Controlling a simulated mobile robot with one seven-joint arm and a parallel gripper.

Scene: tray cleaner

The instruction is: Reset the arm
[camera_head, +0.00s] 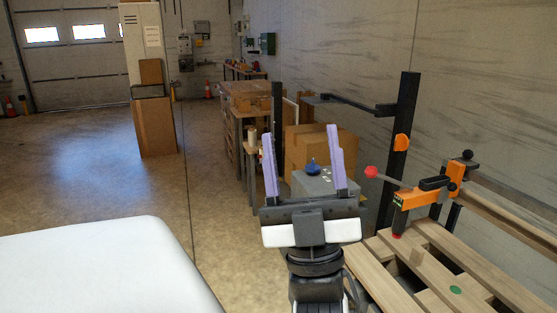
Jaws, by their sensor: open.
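My gripper (303,165) is in the middle right of the view, held up in front of the workshop. Its two purple fingers point upward and stand wide apart. It is open, and nothing is held between the fingers. My arm below it runs down to the bottom edge, and its lower links are out of view. A grey box with a blue knob (313,168) shows behind the fingers.
Wooden slats (447,262) with an orange and black clamp-like device (428,194) are close at right. A black post (405,130) stands behind. Workbenches and cardboard boxes (318,141) are further back. Open floor (95,170) lies at left.

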